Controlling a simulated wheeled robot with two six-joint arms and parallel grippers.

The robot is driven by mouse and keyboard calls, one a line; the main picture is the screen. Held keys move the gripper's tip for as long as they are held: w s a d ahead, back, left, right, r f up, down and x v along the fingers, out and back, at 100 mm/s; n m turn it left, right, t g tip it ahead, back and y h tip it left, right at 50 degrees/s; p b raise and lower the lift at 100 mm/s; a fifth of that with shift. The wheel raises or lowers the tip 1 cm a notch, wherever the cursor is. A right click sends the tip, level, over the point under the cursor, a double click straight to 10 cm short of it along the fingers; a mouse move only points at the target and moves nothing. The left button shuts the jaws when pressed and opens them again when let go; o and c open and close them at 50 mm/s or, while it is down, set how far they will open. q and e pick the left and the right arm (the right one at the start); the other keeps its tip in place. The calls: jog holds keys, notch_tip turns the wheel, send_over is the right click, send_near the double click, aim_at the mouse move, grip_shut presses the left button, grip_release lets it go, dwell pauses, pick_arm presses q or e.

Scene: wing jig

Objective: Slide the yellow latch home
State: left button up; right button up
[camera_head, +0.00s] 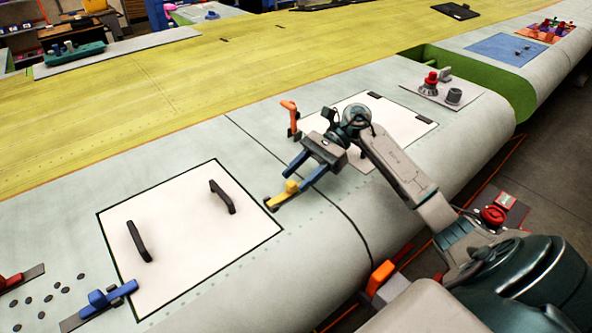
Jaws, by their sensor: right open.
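The yellow latch (282,195) lies on the grey wing skin beside the right corner of a white panel outlined in black (185,240). It has a flat bar with a raised knob, and a dark end piece at its left end. My right gripper (296,179) is open, its two blue fingers pointing down-left. The fingertips are at the latch's knob, one on either side in the picture. I cannot tell whether they touch it. The white panel has two black handles. My left gripper is not in view.
A blue latch (106,296) and a red latch (14,280) are at the lower left. An orange handle (290,115) stands upright behind my right gripper, near a second white panel (398,122). Red and grey knobs (431,84) stand farther right.

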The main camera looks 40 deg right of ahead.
jog(key=shift+a+f, duration=0.4)
jog(key=shift+a, duration=0.2)
